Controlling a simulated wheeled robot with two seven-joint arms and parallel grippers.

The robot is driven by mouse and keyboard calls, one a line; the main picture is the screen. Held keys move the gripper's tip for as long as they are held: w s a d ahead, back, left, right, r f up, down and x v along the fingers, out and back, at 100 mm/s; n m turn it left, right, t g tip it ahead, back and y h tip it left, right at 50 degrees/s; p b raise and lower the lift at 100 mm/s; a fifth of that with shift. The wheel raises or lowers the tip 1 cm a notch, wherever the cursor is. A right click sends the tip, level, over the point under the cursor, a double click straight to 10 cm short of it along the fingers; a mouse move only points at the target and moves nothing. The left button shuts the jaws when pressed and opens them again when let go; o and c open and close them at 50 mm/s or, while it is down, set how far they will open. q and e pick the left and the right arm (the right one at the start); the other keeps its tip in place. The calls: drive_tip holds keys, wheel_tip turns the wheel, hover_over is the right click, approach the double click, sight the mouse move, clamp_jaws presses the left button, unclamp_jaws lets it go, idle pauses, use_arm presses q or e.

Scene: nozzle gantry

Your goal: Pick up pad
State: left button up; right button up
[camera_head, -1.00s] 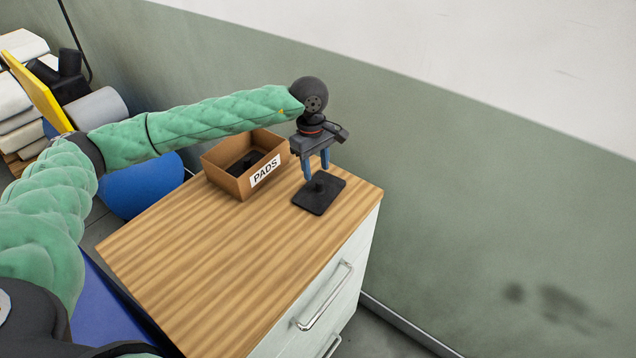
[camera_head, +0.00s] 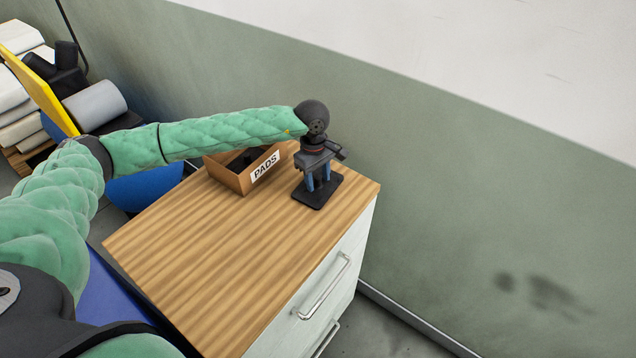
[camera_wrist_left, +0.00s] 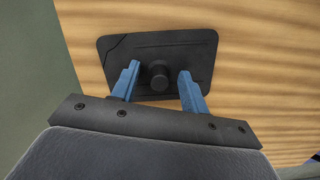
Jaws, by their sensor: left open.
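A black pad (camera_head: 325,196) lies flat on the wooden top of a cabinet, near its far right corner. In the left wrist view the pad (camera_wrist_left: 190,45) is a rounded rectangle with a round knob (camera_wrist_left: 159,76) standing up from its middle. My left gripper (camera_head: 319,186) is right over the pad, pointing down. Its blue fingers are open, one on each side of the knob (camera_wrist_left: 157,88), with a gap to it on both sides. In the head view the fingers hide most of the knob. My right gripper is not in view.
An open cardboard box (camera_head: 237,179) labelled PADS stands left of the pad and holds something dark. The front of the wooden top (camera_head: 215,255) is clear. A green wall (camera_head: 440,190) rises close behind. The cabinet's drawers have metal handles (camera_head: 325,287).

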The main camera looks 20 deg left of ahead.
use_arm(q)
drive_tip(key=shift+f, duration=0.1)
clamp_jaws()
idle(0.4)
